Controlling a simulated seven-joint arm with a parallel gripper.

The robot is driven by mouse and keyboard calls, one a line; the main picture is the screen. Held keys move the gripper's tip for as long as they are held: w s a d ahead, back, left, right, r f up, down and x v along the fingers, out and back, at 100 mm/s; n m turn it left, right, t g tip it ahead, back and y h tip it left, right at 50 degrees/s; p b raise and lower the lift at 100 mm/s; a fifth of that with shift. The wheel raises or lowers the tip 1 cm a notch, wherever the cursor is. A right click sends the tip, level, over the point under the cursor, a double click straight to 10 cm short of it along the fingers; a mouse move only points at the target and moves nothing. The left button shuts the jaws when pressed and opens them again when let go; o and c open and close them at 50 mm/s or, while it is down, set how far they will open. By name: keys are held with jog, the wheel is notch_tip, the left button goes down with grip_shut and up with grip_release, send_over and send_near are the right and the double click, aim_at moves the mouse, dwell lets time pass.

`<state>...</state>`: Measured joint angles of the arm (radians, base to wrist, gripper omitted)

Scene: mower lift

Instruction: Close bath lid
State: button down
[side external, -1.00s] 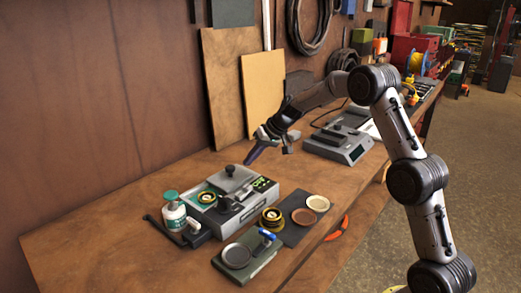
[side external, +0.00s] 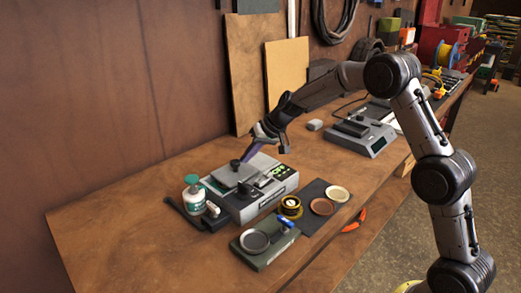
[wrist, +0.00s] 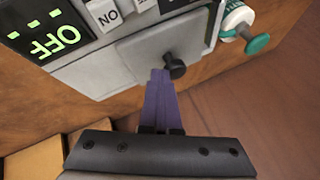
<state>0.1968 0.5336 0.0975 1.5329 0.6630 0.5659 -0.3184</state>
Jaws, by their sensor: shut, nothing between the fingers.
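The bath (side external: 262,203) is a grey box on the bench, with a green display (side external: 279,171) at its right that reads OFF, upside down in the wrist view (wrist: 48,38). A dark knob (wrist: 176,68) stands on the lid. My gripper (wrist: 160,73) is shut and empty, its purple fingertips at or beside the knob; contact is unclear. In the side view my gripper (side external: 246,156) points down at the lid's back.
A white bottle with a green cap (side external: 193,192) stands left of the bath. Bare bench (side external: 110,215) lies left.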

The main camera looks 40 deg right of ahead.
aim_at(239, 176)
jog(key=shift+a, duration=2)
jog(key=shift+a, duration=0.1)
